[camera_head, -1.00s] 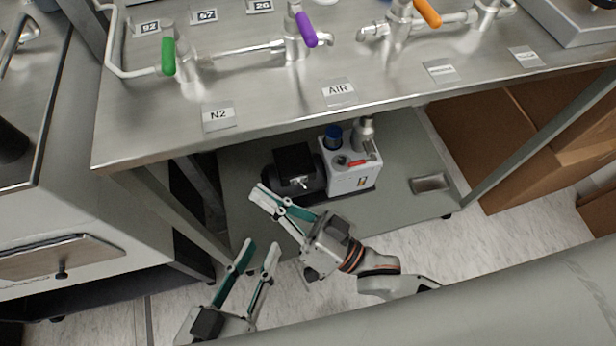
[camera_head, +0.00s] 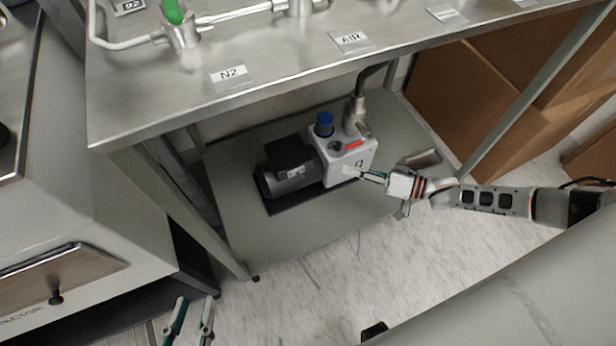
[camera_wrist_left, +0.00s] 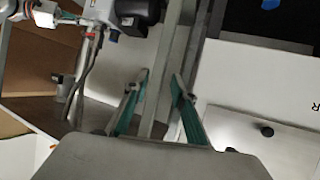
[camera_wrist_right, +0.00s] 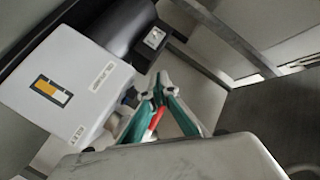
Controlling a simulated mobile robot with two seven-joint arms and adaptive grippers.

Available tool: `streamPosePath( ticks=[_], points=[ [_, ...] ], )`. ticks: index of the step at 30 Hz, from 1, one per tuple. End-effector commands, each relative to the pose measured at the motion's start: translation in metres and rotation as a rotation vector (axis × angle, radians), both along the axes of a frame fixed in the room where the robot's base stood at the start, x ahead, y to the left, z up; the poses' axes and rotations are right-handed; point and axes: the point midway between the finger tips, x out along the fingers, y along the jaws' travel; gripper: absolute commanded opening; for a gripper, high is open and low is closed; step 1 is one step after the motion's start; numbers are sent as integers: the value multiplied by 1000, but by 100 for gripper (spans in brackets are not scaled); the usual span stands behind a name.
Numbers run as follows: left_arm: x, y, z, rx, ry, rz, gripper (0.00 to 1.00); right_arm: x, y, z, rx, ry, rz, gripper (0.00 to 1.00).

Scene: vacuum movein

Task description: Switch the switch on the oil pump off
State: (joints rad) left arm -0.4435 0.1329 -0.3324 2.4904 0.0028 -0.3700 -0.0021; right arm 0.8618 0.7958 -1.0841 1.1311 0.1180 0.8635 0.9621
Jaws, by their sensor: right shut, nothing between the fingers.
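The oil pump has a white body (camera_head: 352,160) and a black motor (camera_head: 288,160), and sits on the lower shelf under the steel table. Its small switch (camera_head: 297,173) is on the motor's front; the right wrist view shows it as a pale plate (camera_wrist_right: 154,38), too small to read its position. My right gripper (camera_head: 348,170) is shut and empty in front of the white body, right of the switch. Its closed fingertips (camera_wrist_right: 160,88) are apart from the switch in the right wrist view. My left gripper (camera_head: 196,302) is open and empty, low at the left; its fingers (camera_wrist_left: 161,75) are spread.
The steel tabletop (camera_head: 290,65) overhangs the pump, with a leg (camera_head: 190,215) left of it. A metal pipe (camera_head: 357,110) rises from the pump. Cardboard boxes (camera_head: 480,100) stand behind right. The shelf's front (camera_head: 300,225) is clear.

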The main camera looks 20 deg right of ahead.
Motion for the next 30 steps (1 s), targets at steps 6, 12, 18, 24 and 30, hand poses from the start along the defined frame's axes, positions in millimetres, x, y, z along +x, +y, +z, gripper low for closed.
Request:
streamPosePath(
  ticks=[6,12,18,24,30],
  points=[
    [0,0,1,0,-1,0,26,0,0,1,0,-1,-1,0],
    [0,0,0,-3,0,0,26,4,5,-1,1,0,1,0],
    [1,-3,1,-24,-1,6,26,23,25,-8,2,2,1,0],
    [-4,-12,-5,-89,21,19,26,50,53,-17,3,3,1,0],
    [-8,-24,-8,-177,41,44,26,63,77,-30,1,10,1,0]
  ],
)
